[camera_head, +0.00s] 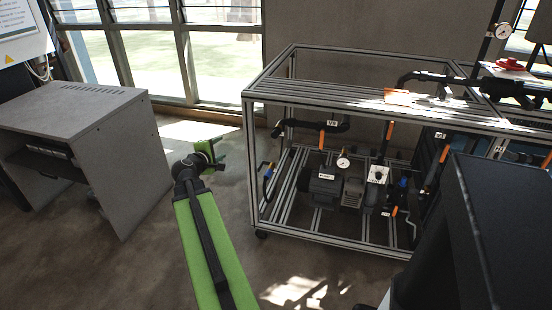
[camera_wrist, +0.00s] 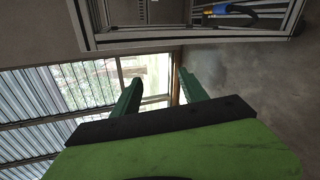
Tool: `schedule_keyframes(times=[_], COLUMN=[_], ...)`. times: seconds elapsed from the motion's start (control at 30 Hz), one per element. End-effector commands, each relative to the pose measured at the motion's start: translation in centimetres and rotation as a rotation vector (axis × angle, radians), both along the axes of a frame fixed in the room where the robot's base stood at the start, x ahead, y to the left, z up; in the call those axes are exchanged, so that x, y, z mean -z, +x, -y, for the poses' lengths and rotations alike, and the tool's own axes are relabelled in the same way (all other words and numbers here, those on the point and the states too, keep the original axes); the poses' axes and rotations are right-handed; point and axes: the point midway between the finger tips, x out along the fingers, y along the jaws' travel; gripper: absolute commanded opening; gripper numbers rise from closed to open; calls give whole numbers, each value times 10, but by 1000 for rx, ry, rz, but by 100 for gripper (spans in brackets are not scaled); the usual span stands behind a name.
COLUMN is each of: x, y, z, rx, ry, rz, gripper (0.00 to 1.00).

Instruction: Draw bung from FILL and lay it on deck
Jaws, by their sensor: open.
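My gripper (camera_head: 212,152) is held out in front of the left end of an aluminium-framed skid, apart from it. In the wrist view its two green fingers (camera_wrist: 160,76) are spread with nothing between them. The slatted top of the skid (camera_head: 330,92) looks like the deck; an orange piece (camera_head: 396,95) shows on it toward the right. I cannot make out a label reading FILL or a bung in either view. The skid's frame also crosses the top of the wrist view (camera_wrist: 190,42), with a blue-ended black hose (camera_wrist: 228,10) behind it.
Inside the skid are a pump (camera_head: 325,187), gauge (camera_head: 343,162) and orange-handled valves. Black pipework (camera_head: 440,82), a red part (camera_head: 510,65) and another gauge (camera_head: 502,32) stand at the upper right. A grey cabinet (camera_head: 85,130) is at left. Floor between cabinet and skid is clear.

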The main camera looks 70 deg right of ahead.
Motion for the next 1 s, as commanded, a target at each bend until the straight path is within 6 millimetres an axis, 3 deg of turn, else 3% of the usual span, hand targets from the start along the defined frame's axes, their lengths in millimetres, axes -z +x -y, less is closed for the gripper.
schedule_keyframes(times=[0.03, 0.1, 0.2, 0.3, 0.4, 0.67, 1.0], x=[33, 38, 43, 44, 42, 38, 38], y=[-34, -73, -115, -139, -148, -148, -145], z=[34, 70, 101, 117, 122, 128, 172], rx=[5, -9, -29, -43, -50, -50, -49], ry=[-80, -182, -274, -320, -338, -338, -337], rz=[-84, -224, -392, -501, -547, -550, -548], gripper=[51, 51, 51, 51, 51, 51, 51])
